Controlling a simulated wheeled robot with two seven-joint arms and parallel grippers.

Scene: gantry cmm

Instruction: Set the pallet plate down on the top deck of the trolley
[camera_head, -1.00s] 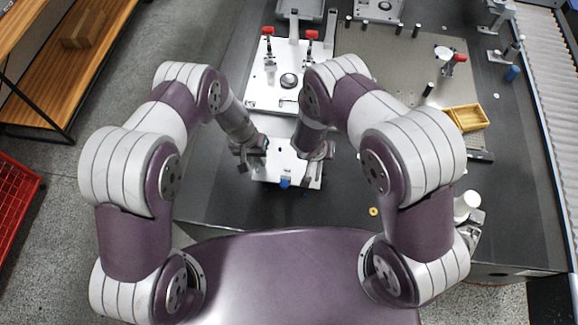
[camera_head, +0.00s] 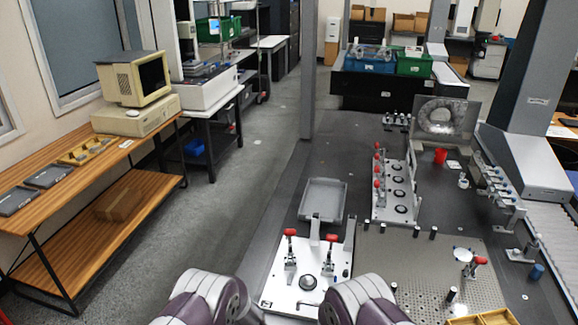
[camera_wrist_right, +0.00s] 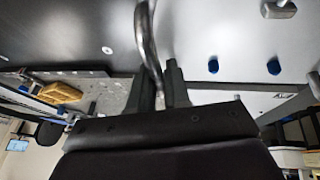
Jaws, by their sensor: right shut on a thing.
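My right gripper (camera_wrist_right: 160,90) shows in the right wrist view, with its two dark fingers shut on a curved metal handle (camera_wrist_right: 148,40). A broad grey surface (camera_wrist_right: 210,30) with blue pegs fills the top of that view. It looks like the pallet plate close up, but its full outline is cut off. My left gripper is hidden. I cannot clearly make out the trolley in either current view.
The dark bench holds a white fixture plate (camera_head: 310,270) with red clamps, a grey tray (camera_head: 323,200) and a perforated plate (camera_head: 425,265). A yellow tray (camera_head: 485,317) is at lower right. A wooden shelf unit (camera_head: 95,170) stands left, with grey floor (camera_head: 215,215) between it and the bench.

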